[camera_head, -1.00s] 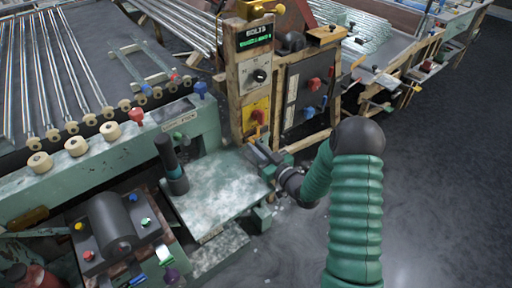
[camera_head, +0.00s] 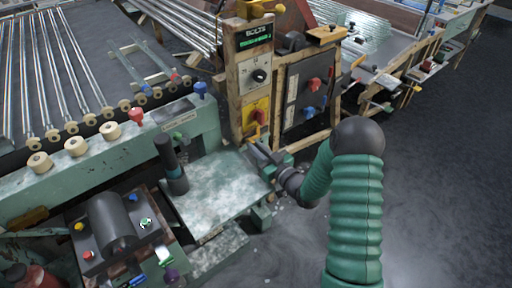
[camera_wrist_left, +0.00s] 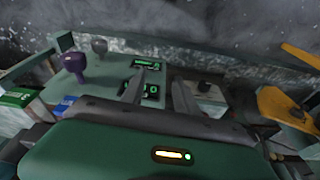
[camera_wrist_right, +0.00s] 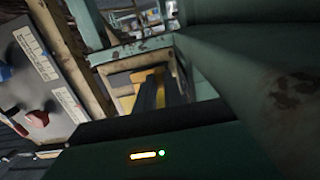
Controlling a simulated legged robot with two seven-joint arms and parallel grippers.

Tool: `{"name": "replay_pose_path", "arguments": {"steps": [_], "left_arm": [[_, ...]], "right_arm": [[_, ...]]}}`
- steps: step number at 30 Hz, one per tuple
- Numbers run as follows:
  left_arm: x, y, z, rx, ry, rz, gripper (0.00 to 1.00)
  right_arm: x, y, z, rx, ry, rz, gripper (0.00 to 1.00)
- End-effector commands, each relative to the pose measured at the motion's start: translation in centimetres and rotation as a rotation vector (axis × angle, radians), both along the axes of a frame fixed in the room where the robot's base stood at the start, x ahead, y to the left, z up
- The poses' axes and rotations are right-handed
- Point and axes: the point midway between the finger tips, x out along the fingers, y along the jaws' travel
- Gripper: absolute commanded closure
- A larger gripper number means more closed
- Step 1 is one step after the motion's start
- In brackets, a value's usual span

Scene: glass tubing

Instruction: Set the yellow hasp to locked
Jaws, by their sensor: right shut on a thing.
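A yellow plate (camera_head: 256,112) with a red knob (camera_head: 259,117) is set low on the wooden control post. A small yellow-orange piece, which looks like the yellow hasp (camera_head: 256,133), stands just below the knob. My right gripper (camera_head: 259,144) reaches it from the lower right and is shut on it. In the right wrist view, yellow (camera_wrist_right: 154,75) shows behind and beside my dark right fingers (camera_wrist_right: 158,94); they hide much of the piece, so its exact position is unclear. My left gripper is outside the head view. In the left wrist view its fingers (camera_wrist_left: 158,92) are apart, with nothing between them.
A black dial (camera_head: 259,75) sits higher on the post. A dark panel (camera_head: 305,95) with red and blue knobs stands to the right. A worn bench plate (camera_head: 217,190) with a dark upright handle (camera_head: 170,160) lies left of my right gripper. The floor at right is clear.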

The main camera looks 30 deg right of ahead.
Motion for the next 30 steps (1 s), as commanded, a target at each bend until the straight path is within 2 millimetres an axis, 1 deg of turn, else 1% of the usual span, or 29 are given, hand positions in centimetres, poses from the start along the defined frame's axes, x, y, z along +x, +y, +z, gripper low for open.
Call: {"name": "replay_pose_path", "arguments": {"steps": [5, 9, 11, 18, 19, 23, 24, 30], "left_arm": [[0.0, 0.0, 0.0, 0.0, 0.0, 0.0, 0.64], [0.0, 0.0, 0.1, 0.0, 0.0, 0.0, 0.64], [0.0, 0.0, 0.1, 0.0, 0.0, 0.0, 0.64], [0.0, 0.0, 0.1, 0.0, 0.0, 0.0, 0.64], [0.0, 0.0, 0.1, 0.0, 0.0, 0.0, 0.64], [0.0, 0.0, 0.1, 0.0, 0.0, 0.0, 0.64], [0.0, 0.0, 0.1, 0.0, 0.0, 0.0, 0.64], [0.0, 0.0, 0.1, 0.0, 0.0, 0.0, 0.64]], "right_arm": [[0.0, -0.5, 0.0, -0.001, -0.001, -0.002, 1.0], [0.2, -2.3, 0.1, -0.003, -0.002, -0.002, 1.0], [0.2, -2.8, 0.0, -0.001, -0.001, -0.002, 1.0], [0.2, -3.1, 0.0, -0.002, -0.001, -0.006, 1.0], [0.2, -3.1, 0.1, -0.002, -0.001, -0.006, 0.84], [0.2, -3.0, 0.1, -0.002, -0.001, -0.005, 0.67], [0.2, -3.0, 0.1, -0.001, -0.001, -0.004, 0.65], [0.2, -2.9, 0.0, -0.001, 0.0, -0.002, 0.65]]}}
